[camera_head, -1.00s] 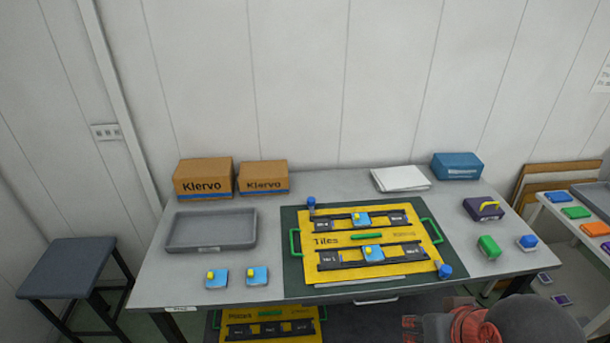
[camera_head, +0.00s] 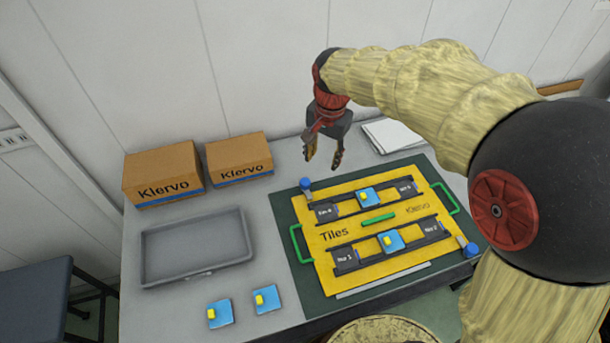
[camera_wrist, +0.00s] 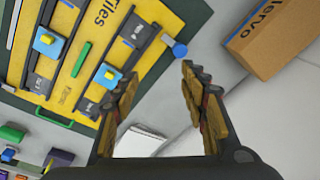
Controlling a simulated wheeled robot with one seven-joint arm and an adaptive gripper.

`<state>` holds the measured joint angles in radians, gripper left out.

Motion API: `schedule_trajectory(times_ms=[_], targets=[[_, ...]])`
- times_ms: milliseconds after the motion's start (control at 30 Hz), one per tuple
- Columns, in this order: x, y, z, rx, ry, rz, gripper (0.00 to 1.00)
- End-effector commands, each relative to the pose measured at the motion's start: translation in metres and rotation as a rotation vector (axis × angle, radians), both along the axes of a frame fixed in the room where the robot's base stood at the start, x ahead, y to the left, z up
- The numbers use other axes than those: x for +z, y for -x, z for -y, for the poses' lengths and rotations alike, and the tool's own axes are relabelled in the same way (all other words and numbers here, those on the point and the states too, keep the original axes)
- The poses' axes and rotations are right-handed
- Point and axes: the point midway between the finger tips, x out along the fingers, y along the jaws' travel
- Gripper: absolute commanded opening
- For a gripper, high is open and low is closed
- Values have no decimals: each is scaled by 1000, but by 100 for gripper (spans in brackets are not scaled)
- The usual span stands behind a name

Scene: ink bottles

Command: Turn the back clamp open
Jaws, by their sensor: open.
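The back clamp (camera_head: 306,184) is a small blue knob at the back left corner of the yellow Tiles board (camera_head: 322,262). It also shows in the wrist view (camera_wrist: 179,50), just beyond my fingertips. A second blue clamp (camera_head: 470,250) is at the front right corner of the board. My gripper (camera_head: 322,160) is open and empty, pointing down above the back of the table, close behind the back clamp. In the wrist view my two fingers (camera_wrist: 158,72) are spread apart and touch nothing.
The board lies on a dark green mat (camera_head: 310,298). It carries blue tiles with yellow knobs (camera_head: 390,240) and green side handles (camera_head: 295,245). Klervo boxes (camera_head: 238,160) and a grey tray (camera_head: 197,250) stand to the left. White papers (camera_head: 397,136) lie behind the board.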

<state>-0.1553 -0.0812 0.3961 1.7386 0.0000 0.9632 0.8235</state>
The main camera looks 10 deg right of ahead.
Motion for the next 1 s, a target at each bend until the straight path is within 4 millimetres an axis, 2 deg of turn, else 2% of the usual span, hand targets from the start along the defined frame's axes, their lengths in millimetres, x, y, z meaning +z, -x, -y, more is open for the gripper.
schedule_trajectory(times_ms=[100,300,567,800,1000], targets=[[-34,-27,-17,-89,-1,-58,44],[-73,-51,-35,-197,3,-112,44],[-98,-57,-40,-233,6,-127,44],[-135,-56,-40,-231,6,-127,44],[-157,-57,-40,-231,5,-126,44]])
